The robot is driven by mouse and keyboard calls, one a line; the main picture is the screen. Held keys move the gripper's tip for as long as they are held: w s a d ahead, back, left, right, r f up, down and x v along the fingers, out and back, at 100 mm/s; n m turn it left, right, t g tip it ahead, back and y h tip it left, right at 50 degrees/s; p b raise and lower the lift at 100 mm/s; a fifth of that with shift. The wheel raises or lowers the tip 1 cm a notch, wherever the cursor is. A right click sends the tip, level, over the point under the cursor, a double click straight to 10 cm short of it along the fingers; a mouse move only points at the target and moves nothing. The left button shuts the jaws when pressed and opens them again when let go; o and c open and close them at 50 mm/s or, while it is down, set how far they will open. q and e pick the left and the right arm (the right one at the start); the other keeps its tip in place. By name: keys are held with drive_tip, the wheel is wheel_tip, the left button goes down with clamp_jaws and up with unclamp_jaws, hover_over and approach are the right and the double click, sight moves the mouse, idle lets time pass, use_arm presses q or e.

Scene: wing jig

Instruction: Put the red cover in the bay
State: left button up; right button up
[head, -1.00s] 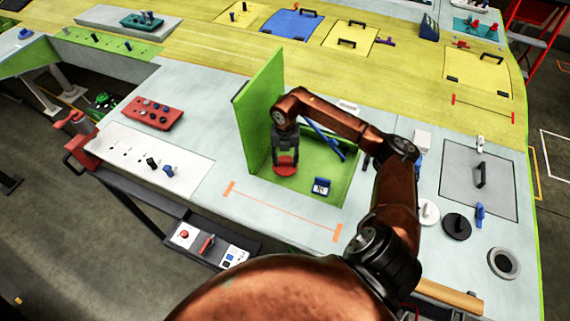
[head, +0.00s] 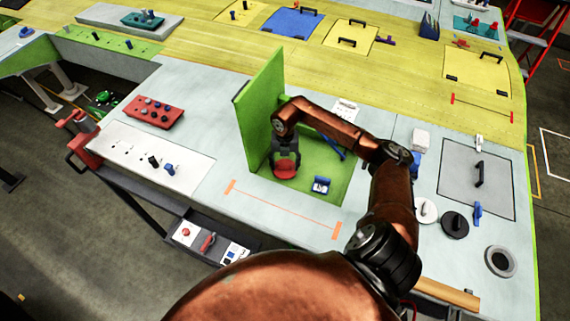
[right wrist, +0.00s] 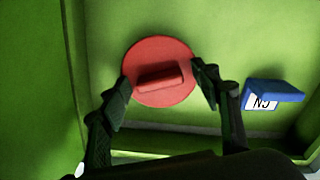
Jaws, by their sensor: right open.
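The red cover (right wrist: 150,62) is a round disc with a raised bar handle. It lies in the green bay (head: 325,187), on its floor as far as I can see. In the head view the cover (head: 285,170) is partly hidden by my right gripper. My right gripper (right wrist: 161,77) is open, with its two fingers on either side of the handle and over the disc's edges. I cannot tell whether the fingers touch the cover. My left gripper is not in view.
An upright green panel (head: 262,110) stands along the bay's left side. A small blue labelled block (head: 321,184) lies in the bay, right of the cover; it shows in the right wrist view (right wrist: 273,93). A blue rod (head: 332,147) leans behind.

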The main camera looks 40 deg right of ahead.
sight(285, 164)
drive_tip(key=shift+r, duration=0.5)
use_arm(q)
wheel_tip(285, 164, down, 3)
drive_tip(key=b, duration=0.2)
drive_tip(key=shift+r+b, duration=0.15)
drive_tip(key=shift+b, duration=0.2)
use_arm(e)
wheel_tip(285, 164, up, 11)
drive_tip(key=shift+r, duration=0.15)
drive_tip(key=shift+c, duration=0.2)
